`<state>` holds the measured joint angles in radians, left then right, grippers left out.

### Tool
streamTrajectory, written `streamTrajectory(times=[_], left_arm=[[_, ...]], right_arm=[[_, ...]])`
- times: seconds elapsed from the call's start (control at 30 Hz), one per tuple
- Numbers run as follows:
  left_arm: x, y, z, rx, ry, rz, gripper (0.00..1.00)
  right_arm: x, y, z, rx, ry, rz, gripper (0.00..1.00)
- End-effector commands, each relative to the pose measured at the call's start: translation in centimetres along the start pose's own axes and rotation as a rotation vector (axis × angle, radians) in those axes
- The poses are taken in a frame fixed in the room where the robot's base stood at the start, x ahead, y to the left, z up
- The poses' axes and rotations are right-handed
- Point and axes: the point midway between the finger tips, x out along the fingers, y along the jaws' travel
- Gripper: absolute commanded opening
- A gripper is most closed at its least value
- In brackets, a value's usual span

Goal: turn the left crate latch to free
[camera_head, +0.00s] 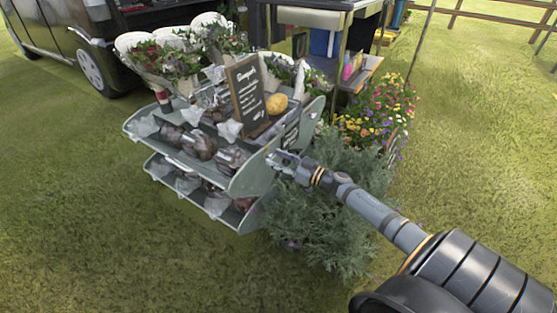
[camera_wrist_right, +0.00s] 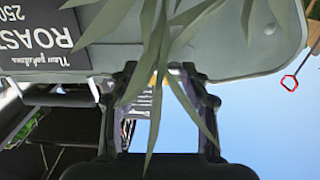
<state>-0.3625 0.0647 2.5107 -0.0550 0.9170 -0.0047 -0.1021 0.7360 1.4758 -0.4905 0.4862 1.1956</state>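The two-tier grey-green crate stand (camera_head: 251,180) holds rows of wrapped produce at the centre left of the head view. Its side panel (camera_wrist_right: 240,52) fills the top of the right wrist view, which shows its lettering upside down. My right gripper (camera_head: 279,160) is at the right side of the upper tier; I cannot tell whether it touches. In the right wrist view its two fingers (camera_wrist_right: 160,70) are apart with nothing held between them. I cannot make out a crate latch for certain in either view. My left gripper is not in view.
A grey-green bush (camera_head: 325,205) stands beside the stand under my right arm. Its long leaves (camera_wrist_right: 160,50) cross the wrist view. A red ring (camera_wrist_right: 289,83) hangs on a thin rod there. A chalkboard (camera_head: 246,90) stands on the stand. Open grass lies left and front.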

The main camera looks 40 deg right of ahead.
Motion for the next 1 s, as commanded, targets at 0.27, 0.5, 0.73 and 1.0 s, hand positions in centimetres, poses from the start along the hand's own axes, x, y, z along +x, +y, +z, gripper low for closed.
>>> streamTrajectory(times=[0.27,0.5,0.73,1.0], left_arm=[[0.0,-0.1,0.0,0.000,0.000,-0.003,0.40],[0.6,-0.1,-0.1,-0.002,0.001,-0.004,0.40],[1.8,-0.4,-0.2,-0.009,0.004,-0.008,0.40],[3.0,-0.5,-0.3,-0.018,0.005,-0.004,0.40]], right_arm=[[0.0,0.0,0.0,-0.002,0.000,0.000,0.15],[0.0,0.0,-0.1,-0.055,0.000,0.000,0.15],[0.0,-0.1,-0.3,-0.205,0.000,-0.001,0.15],[0.0,-0.2,-0.1,-0.458,0.000,0.000,0.15]])
